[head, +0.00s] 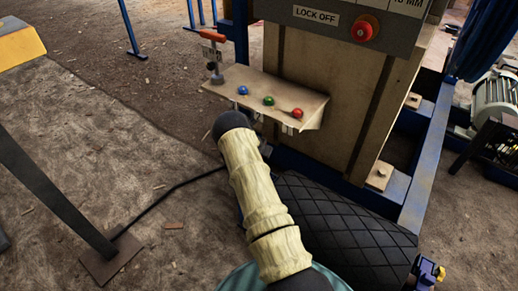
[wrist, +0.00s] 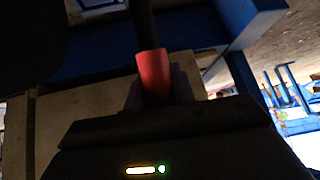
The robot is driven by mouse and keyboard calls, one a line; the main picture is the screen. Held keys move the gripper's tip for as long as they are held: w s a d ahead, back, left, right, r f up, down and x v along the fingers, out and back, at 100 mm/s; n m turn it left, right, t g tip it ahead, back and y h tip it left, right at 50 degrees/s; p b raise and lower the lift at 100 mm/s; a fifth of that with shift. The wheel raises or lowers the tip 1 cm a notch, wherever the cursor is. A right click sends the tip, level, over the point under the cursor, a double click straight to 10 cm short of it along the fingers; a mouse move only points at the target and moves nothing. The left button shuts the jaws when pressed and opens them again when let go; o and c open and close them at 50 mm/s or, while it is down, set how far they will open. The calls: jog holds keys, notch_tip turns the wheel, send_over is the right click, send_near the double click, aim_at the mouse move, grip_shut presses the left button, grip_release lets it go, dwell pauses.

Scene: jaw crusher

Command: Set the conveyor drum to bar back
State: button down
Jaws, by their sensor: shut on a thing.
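In the wrist view, my gripper (wrist: 155,88) is shut on a red cylindrical grip (wrist: 153,72). A dark rod (wrist: 144,25) runs up from the grip. In the head view, what looks like the conveyor drum (head: 345,225) is a black rounded body with a diamond pattern, at the lower middle right. My sleeved arm passes along its left side. My gripper and the red grip cannot be made out in the head view. How the rod meets the drum is not visible.
A small shelf (head: 268,92) holds blue, green and red knobs and an orange-handled clamp (head: 213,37). A panel (head: 350,25) marked LOCK OFF has a red button. Blue framework (head: 425,150) stands right. A dark post (head: 50,190) stands left on open dirt floor.

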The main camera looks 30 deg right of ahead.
jog(key=shift+d, duration=0.15)
jog(key=c, duration=1.2)
grip_release()
jog(key=shift+o, duration=0.2)
jog(key=p+v, duration=0.5)
jog(key=v, duration=1.2)
jog(key=shift+r+p, duration=0.2)
jog(key=shift+p, duration=0.2)
